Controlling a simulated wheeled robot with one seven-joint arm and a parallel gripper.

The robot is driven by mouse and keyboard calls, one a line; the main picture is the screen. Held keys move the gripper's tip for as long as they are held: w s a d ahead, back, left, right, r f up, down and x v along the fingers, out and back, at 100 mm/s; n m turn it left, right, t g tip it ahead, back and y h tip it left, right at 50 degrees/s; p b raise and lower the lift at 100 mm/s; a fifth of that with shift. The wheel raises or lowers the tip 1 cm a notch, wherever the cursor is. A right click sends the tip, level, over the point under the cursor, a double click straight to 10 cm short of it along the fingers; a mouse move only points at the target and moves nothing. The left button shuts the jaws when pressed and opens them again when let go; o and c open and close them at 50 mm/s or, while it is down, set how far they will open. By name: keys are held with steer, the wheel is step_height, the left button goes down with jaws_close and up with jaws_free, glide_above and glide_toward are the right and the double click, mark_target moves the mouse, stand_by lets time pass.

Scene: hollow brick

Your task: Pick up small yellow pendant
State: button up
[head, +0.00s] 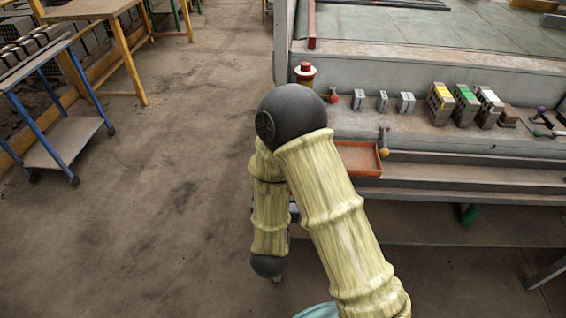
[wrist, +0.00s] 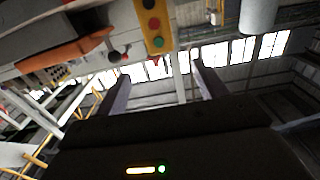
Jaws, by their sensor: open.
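A small yellow box with red, black and green round buttons, which looks like the pendant (wrist: 152,24), shows at the top of the wrist view. It is beside the machine's edge, beyond my fingers, and its upper end is cut off. I cannot make it out surely in the head view. My gripper (wrist: 160,88) is open, its two fingers apart with nothing between them. In the head view my arm hides most of the gripper.
The machine bench holds several hollow bricks (head: 440,103), an orange tray (head: 358,157), ball-ended levers (head: 385,140) and a red-capped post (head: 305,75). A blue-legged cart (head: 65,140) and wooden tables stand left. Open floor (head: 170,190) lies between.

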steer(key=b, duration=0.4)
steer(key=shift+w+f, duration=0.1)
steer(key=shift+w, duration=0.2)
steer(key=w+p, duration=0.1)
steer(key=w, duration=0.8)
steer(key=shift+w+d+r+p, duration=0.2)
steer(key=shift+w+p, duration=0.15)
steer(key=shift+w, duration=0.05)
steer(key=shift+w, duration=0.1)
steer(key=shift+w, duration=0.35)
steer(key=w, duration=0.4)
steer(key=shift+w+d+p, duration=0.1)
steer(key=shift+w+p, duration=0.05)
steer(key=shift+p, duration=0.2)
steer(key=c, duration=1.3)
